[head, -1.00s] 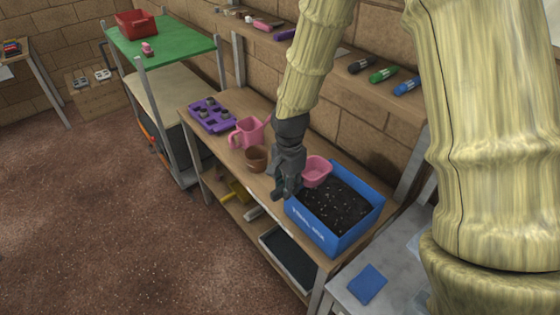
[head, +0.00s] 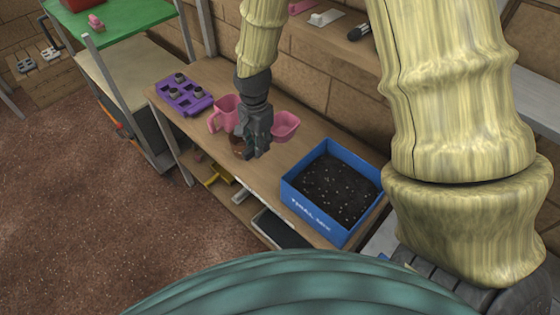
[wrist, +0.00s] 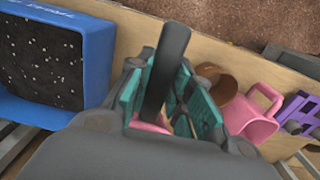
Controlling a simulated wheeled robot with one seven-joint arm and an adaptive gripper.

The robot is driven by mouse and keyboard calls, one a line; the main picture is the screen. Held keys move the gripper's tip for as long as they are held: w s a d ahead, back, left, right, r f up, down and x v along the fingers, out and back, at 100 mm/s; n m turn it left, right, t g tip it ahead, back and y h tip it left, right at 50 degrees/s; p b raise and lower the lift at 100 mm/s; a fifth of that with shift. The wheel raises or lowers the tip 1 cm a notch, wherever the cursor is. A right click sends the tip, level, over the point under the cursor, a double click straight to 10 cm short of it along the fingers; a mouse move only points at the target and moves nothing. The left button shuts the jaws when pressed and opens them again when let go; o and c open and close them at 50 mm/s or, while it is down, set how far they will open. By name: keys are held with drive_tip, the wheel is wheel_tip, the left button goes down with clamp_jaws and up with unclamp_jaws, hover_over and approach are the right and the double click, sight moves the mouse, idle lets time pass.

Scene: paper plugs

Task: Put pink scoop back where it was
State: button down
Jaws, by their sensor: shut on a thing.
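The pink scoop (head: 286,126) is held above the wooden bench (head: 300,146), left of the blue box, with its pink bowl on the right side of my gripper (head: 254,150). In the wrist view, my gripper (wrist: 168,100) is shut around the scoop's dark handle (wrist: 168,65), which stands between the teal finger pads. Only a little of the pink scoop (wrist: 150,127) shows there below the handle; the rest is hidden by my gripper. I cannot tell exactly how high the scoop is above the bench.
The blue box (head: 316,221) of dark soil stands right of my gripper. A brown pot (head: 237,147) is partly behind my gripper, with a pink watering can (head: 217,120) and a purple tray (head: 196,105) further left. A shelf (head: 320,37) runs along the wall behind.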

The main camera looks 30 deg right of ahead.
drive_tip(key=shift+s+d+f, duration=0.1)
drive_tip(key=shift+s+f, duration=0.15)
drive_tip(key=shift+f, duration=0.4)
drive_tip(key=shift+w+f+p, duration=0.1)
drive_tip(key=shift+f+p, duration=1.05)
drive_tip(key=shift+f, duration=5.15)
drive_tip(key=c, duration=1.3)
unclamp_jaws()
drive_tip(key=shift+r, duration=0.1)
drive_tip(key=shift+w+d+r+b, duration=0.1)
drive_tip(key=shift+r+b, duration=0.9)
drive_tip(key=shift+r, duration=1.95)
drive_tip(key=shift+w+d+r+b, duration=0.1)
drive_tip(key=shift+r+b, duration=0.9)
drive_tip(key=shift+r, duration=1.95)
